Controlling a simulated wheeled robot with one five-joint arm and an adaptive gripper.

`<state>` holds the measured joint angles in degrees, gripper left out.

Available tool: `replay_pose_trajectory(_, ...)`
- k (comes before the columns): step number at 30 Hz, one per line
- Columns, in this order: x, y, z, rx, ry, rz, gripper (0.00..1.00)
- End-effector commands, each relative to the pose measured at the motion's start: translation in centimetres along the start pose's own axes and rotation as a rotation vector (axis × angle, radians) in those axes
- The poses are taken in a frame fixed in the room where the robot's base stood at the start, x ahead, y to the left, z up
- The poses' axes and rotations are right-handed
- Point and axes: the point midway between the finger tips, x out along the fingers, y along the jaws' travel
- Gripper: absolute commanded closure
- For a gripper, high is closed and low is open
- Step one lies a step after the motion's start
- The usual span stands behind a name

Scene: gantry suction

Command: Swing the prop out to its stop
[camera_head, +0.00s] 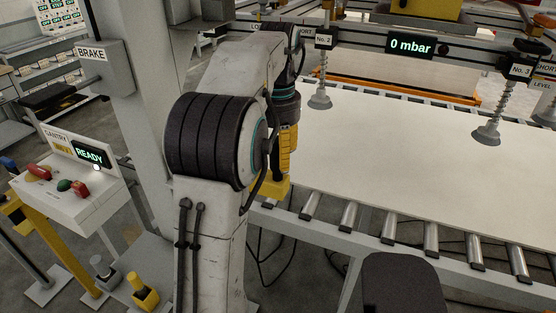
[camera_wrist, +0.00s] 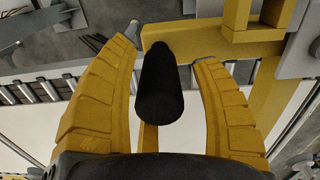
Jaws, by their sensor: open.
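The prop appears to be the yellow bar (camera_wrist: 200,36) with a black grip (camera_wrist: 157,84), in the wrist view. The bar crosses the upper middle of that view and meets a yellow post (camera_wrist: 236,28) at the right. My gripper (camera_wrist: 169,46) is open, its two yellow fingers on either side of the black grip, with a visible gap on each side. In the head view my gripper (camera_head: 287,168) points down beside the roller conveyor. A bit of yellow (camera_head: 272,189) shows just under it; my arm hides most of the prop there.
A large pale sheet (camera_head: 420,170) lies on the rollers (camera_head: 388,231) to the right. Suction cups (camera_head: 320,101) hang over it, and a display (camera_head: 410,45) reads 0 mbar. A control box (camera_head: 70,190) reading READY stands left, with a BRAKE box (camera_head: 103,70) on the column above.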

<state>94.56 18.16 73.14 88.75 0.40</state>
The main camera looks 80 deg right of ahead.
Motion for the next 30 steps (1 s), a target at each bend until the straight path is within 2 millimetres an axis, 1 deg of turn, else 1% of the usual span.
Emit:
replay_pose_trajectory(1, 0.47, 0.0, 0.03, 0.0, -0.001, 0.0, 0.41)
replay_pose_trajectory(6, 1.25, -0.01, 0.02, 0.0, 0.001, 0.0, 0.41)
replay_pose_trajectory(16, 1.42, -0.01, 0.0, 0.0, 0.001, 0.0, 0.41)
replay_pose_trajectory(17, 1.42, -0.01, 0.0, 0.0, 0.001, 0.0, 0.39)
replay_pose_trajectory(30, 1.41, -0.01, -0.01, 0.0, 0.002, 0.0, 0.78)
